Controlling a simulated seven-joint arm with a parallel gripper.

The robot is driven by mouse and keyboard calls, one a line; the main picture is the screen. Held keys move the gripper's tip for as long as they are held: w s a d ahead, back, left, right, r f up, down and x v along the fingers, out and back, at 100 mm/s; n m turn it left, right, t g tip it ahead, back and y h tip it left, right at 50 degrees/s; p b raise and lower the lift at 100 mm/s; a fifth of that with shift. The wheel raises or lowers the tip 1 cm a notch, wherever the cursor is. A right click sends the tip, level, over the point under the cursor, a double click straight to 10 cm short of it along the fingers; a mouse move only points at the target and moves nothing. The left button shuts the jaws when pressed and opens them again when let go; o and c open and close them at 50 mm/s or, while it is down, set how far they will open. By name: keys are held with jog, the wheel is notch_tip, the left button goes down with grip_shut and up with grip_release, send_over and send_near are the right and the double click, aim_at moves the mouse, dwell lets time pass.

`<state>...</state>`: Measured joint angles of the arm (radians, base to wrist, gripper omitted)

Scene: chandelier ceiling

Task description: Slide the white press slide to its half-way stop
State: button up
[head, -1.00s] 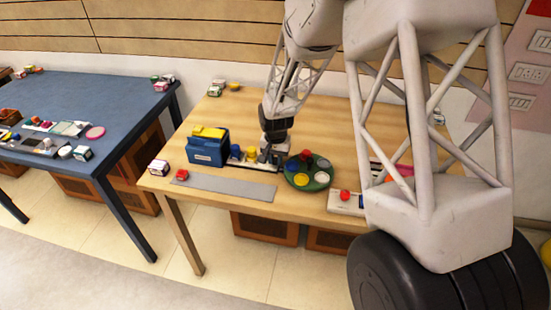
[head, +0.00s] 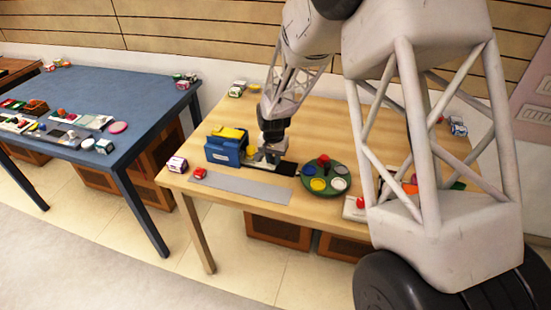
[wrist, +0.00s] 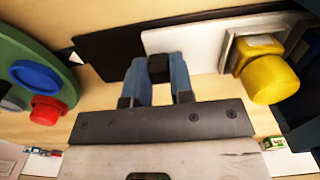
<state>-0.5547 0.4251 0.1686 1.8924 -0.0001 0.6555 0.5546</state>
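The white press slide (wrist: 200,43) is a flat white bar on a black rail (wrist: 110,40) in the wrist view. A dark knob (wrist: 158,68) stands at its near end. My gripper (wrist: 160,72) has its two blue fingers closed on this knob from both sides. A grey bracket with a yellow plunger (wrist: 270,80) sits at the slide's other end. In the head view my gripper (head: 270,150) is low over the slide, right beside the blue press box with a yellow top (head: 224,150). The black rail shows to the gripper's right. Stop marks cannot be made out.
A green round tray (head: 325,180) with coloured discs and a red knob stands right of the rail. A grey strip (head: 240,188) lies along the front edge, with a red block (head: 199,174) and small box (head: 177,164) at left. A blue table (head: 100,95) stands further left.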

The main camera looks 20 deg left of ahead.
jog(key=shift+o, duration=0.7)
jog(key=shift+r, duration=0.1)
jog(key=shift+r, duration=3.9)
jog(key=shift+r, duration=2.45)
grip_shut()
